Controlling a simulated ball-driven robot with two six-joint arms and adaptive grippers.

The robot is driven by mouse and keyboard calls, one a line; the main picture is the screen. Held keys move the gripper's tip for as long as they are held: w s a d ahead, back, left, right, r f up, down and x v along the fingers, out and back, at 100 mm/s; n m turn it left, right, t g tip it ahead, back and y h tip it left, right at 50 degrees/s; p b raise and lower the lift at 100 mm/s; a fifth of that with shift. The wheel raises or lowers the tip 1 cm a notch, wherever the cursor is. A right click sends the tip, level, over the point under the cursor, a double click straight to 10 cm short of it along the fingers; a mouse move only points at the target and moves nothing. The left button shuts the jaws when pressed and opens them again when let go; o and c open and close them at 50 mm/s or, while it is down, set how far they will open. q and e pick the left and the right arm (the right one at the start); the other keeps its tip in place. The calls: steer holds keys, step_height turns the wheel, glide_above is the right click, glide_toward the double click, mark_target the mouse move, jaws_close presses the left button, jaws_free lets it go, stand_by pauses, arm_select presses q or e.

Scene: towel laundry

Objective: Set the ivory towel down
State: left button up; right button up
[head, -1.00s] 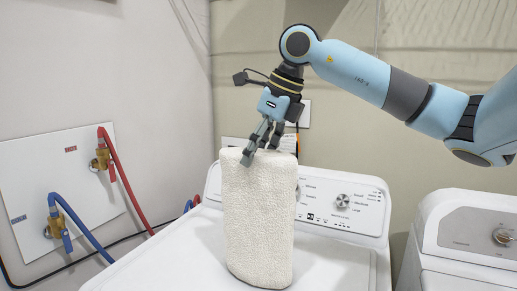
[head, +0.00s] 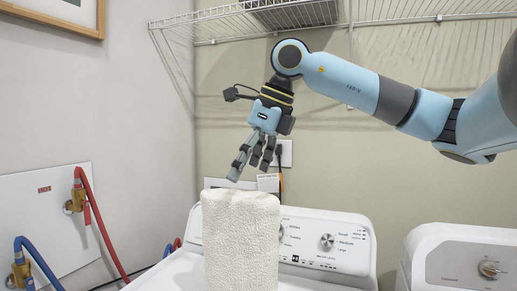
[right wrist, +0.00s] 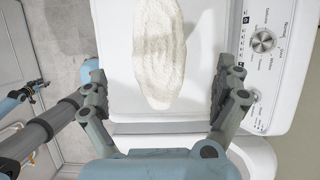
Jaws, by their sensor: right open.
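The ivory towel (head: 241,240) stands upright, rolled or folded, on the white washing machine (head: 170,276) in the head view. Its lower end is cut off by the picture's bottom edge. My right gripper (head: 250,172) is above the towel's top, apart from it, open and empty. In the right wrist view the towel (right wrist: 160,50) lies between and beyond the spread fingers of the right gripper (right wrist: 158,95), with clear gaps on both sides. My left gripper is not in the head view.
The washer's control panel (head: 335,243) rises behind the towel. A second white machine (head: 425,262) stands at the right. A wire shelf (head: 400,30) hangs above my right arm. Red (head: 102,225) and blue (head: 42,264) hoses run along the left wall.

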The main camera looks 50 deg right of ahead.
steer(key=v, duration=0.6)
steer(key=shift+r+b, duration=0.35)
steer(key=shift+b, duration=0.05)
steer(key=shift+s+f, duration=0.1)
